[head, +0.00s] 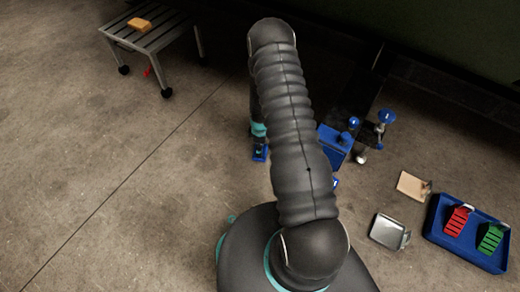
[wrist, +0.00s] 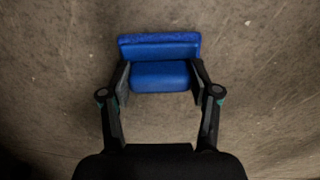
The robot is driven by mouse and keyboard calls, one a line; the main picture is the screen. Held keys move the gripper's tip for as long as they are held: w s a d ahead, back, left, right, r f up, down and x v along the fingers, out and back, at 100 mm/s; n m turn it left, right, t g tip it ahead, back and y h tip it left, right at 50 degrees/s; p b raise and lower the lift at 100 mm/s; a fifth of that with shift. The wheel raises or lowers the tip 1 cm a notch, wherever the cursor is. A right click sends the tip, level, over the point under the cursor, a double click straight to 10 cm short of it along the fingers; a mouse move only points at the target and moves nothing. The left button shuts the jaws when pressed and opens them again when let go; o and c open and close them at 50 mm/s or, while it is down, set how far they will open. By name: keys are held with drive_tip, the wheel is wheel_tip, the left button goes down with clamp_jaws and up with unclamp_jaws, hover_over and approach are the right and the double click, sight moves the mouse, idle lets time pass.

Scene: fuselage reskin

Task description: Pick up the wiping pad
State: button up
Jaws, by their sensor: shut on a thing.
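The wiping pad (wrist: 160,76) is a blue block with a wider raised strip along its far edge. It sits between the two fingers of my gripper (wrist: 160,83), which is shut on it from both sides. In the head view, my gripper (head: 259,146) shows only partly at the left of my arm, with a bit of the blue pad (head: 260,154) at its tip. My arm hides much of the gripper there. Bare concrete floor lies behind the pad in the wrist view; I cannot tell how high the pad is above it.
A slatted cart (head: 150,38) with an orange-yellow block (head: 139,24) stands at upper left. Right of my arm are a blue bin (head: 333,141), blue-topped items (head: 386,116), a tan plate (head: 411,185), a metal tray (head: 388,230) and a blue tray (head: 463,248). Left floor is clear.

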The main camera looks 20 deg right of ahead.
wheel_tip(320, 180, up, 10)
drive_tip(key=shift+p, duration=0.65)
